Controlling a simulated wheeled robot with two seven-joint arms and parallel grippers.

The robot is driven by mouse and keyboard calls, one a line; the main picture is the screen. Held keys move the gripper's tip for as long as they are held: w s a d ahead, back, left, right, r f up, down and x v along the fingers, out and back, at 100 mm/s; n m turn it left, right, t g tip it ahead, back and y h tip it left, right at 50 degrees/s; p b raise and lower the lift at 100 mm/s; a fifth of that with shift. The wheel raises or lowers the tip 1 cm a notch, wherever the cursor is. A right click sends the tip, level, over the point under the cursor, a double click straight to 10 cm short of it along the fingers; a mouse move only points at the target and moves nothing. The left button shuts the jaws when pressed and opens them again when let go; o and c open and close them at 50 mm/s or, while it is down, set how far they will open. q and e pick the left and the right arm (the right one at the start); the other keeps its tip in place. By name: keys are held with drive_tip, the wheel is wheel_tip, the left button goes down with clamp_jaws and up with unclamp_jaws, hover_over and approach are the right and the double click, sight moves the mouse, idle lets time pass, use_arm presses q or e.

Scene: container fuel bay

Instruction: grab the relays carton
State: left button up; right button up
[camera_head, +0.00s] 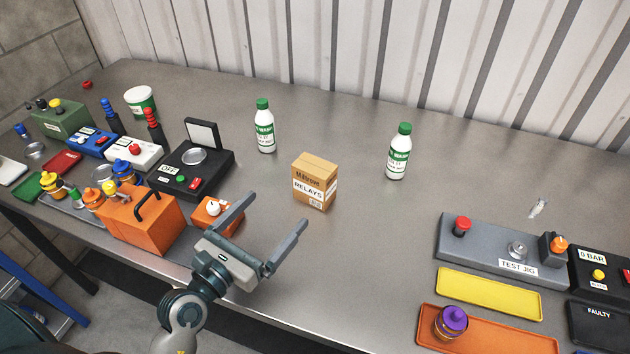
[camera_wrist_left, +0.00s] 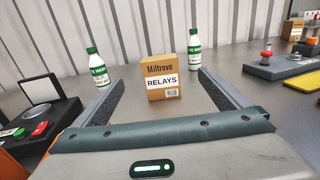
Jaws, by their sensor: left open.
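The relays carton (camera_head: 315,183) is a small brown box with a white RELAYS label, standing upright on the grey metal table (camera_head: 345,255). My left gripper (camera_head: 270,228) is open and empty, in front of the carton, on the near side of the table. Its fingers point towards the carton and do not touch it. In the left wrist view the carton (camera_wrist_left: 163,82) stands beyond the fingertips, roughly midway between the two fingers (camera_wrist_left: 165,98). My right gripper is not in view.
Two white bottles with green caps stand behind the carton, one left (camera_head: 264,128) and one right (camera_head: 398,155). An orange toolbox (camera_head: 140,222) and small orange switch box (camera_head: 217,215) lie left. A grey test jig (camera_head: 490,250) and trays lie right. Table around the carton is clear.

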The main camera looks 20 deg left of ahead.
sight(307, 174)
use_arm(q)
drive_tip(key=p+x, duration=0.4)
drive_tip(key=x, duration=0.7)
drive_tip(key=shift+r, duration=0.2)
drive_tip(key=shift+w+d+f, duration=0.15)
drive_tip(key=shift+w+f, duration=0.05)
drive_tip(key=shift+w, duration=0.4)
drive_tip(key=shift+w+r, duration=0.1)
drive_tip(key=shift+w, duration=0.15)
drive_tip(key=p+x, duration=0.2)
drive_tip(key=x, duration=0.1)
drive_tip(key=shift+w, duration=0.4)
drive_tip(key=shift+w+d+f, duration=0.2)
drive_tip(key=shift+w+f, duration=0.05)
drive_tip(key=shift+w, duration=0.2)
drive_tip(key=shift+r, duration=0.1)
drive_tip(key=c, duration=1.6)
